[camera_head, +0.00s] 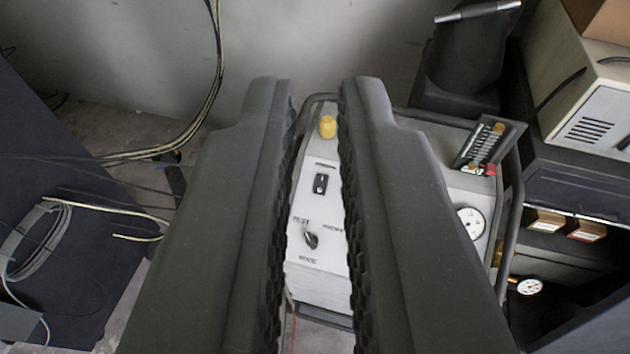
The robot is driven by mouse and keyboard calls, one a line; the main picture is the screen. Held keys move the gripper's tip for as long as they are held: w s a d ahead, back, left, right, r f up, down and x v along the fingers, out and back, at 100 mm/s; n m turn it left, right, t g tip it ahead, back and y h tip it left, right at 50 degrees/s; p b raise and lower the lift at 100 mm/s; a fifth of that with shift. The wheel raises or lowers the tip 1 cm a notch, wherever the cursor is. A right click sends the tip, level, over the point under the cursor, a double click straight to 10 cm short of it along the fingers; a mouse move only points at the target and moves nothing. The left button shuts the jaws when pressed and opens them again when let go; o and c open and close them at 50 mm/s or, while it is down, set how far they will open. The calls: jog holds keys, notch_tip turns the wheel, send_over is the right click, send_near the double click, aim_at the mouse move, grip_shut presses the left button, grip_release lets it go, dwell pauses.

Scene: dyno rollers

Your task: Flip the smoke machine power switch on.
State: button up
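The smoke machine (318,281) shows between and around my gripper's fingers, with a light panel and a dark tube frame. Its power switch (320,184), a small black rocker, sits on the panel in the gap between the fingers. Which way the rocker is set is too small to tell. Below it is a black mode knob (311,240), and above it a yellow knob (327,126). My gripper (313,95) is open and empty, with a narrow gap between its fingers. The fingers hide parts of the panel on both sides. I cannot tell how far they are from it.
A flow gauge (487,147) and a round dial (471,222) are on the machine's right part. A dark cabinet with a beige box (580,85) stands at the right. Cables (212,90) hang along the wall at the left, above a dark surface (60,240) with coiled wire.

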jog(key=shift+y, duration=0.9)
jog(key=w+a+f, duration=0.1)
jog(key=w+f, duration=0.2)
jog(key=w, duration=0.1)
jog(key=w+a+f, duration=0.2)
jog(key=w+f, duration=0.2)
jog(key=w+a+f, duration=0.1)
jog(key=w+f, duration=0.2)
jog(key=w, duration=0.1)
jog(key=shift+a+f, duration=0.35)
grip_shut()
jog(key=w+a+f+m+h, duration=0.15)
jog(key=w+f, duration=0.25)
jog(key=f, duration=0.7)
jog(key=w+d+f+m+h, duration=0.15)
jog(key=w+f, duration=0.25)
jog(key=f, duration=0.8)
notch_tip(320, 180, down, 10)
jog(key=s+d+h, duration=0.1)
jog(key=h, duration=0.2)
jog(key=shift+s+d+r, duration=0.25)
jog(key=shift+s, duration=0.05)
jog(key=shift+w, duration=0.1)
